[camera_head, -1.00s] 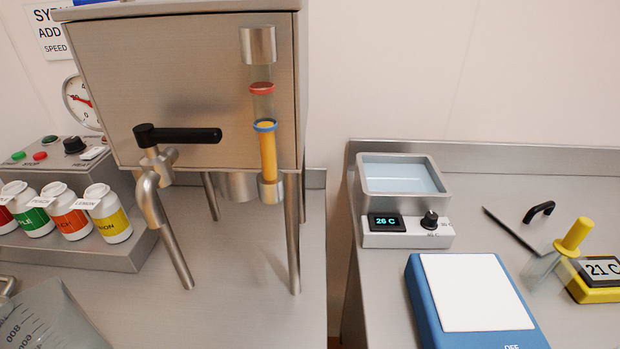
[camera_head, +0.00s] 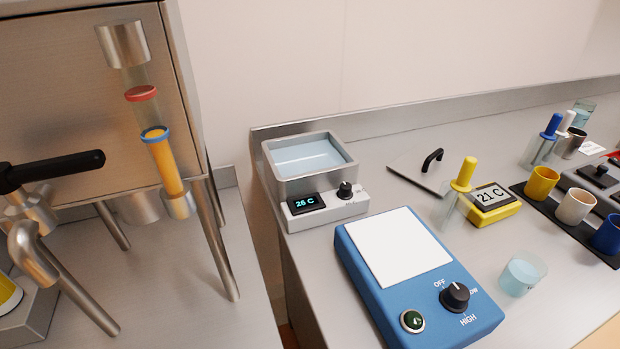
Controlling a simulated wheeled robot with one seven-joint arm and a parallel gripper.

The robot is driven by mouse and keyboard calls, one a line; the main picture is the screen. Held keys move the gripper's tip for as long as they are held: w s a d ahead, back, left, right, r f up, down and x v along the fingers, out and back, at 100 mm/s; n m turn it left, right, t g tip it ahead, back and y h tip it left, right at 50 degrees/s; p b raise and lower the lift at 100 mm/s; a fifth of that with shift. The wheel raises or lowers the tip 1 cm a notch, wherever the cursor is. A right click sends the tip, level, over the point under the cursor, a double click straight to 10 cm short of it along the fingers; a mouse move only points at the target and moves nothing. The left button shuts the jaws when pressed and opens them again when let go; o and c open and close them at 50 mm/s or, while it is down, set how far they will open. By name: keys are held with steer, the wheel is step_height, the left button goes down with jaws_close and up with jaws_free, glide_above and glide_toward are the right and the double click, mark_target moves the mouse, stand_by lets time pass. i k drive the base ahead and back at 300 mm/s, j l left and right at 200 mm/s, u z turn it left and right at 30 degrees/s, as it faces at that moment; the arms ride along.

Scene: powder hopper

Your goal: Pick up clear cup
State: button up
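A clear cup (camera_head: 523,274) with pale bluish contents stands upright on the right counter, to the right of the blue control box. Another clear vessel (camera_head: 581,113) with bluish contents stands at the far back right, partly behind other items. My gripper is not in view.
The blue box (camera_head: 350,250) with a white top and knob stands left of the clear cup. A water bath (camera_head: 283,185), a yellow thermometer unit (camera_head: 497,211) and a dark rack (camera_head: 528,197) with yellow, white and blue cups surround it. A gap separates the two counters.

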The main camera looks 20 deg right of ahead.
mark_target(524, 270)
steer(key=k+j+z, duration=0.35)
steer(key=j, duration=0.3)
steer(key=k+j+z, duration=0.3)
steer(key=k+j, duration=0.2)
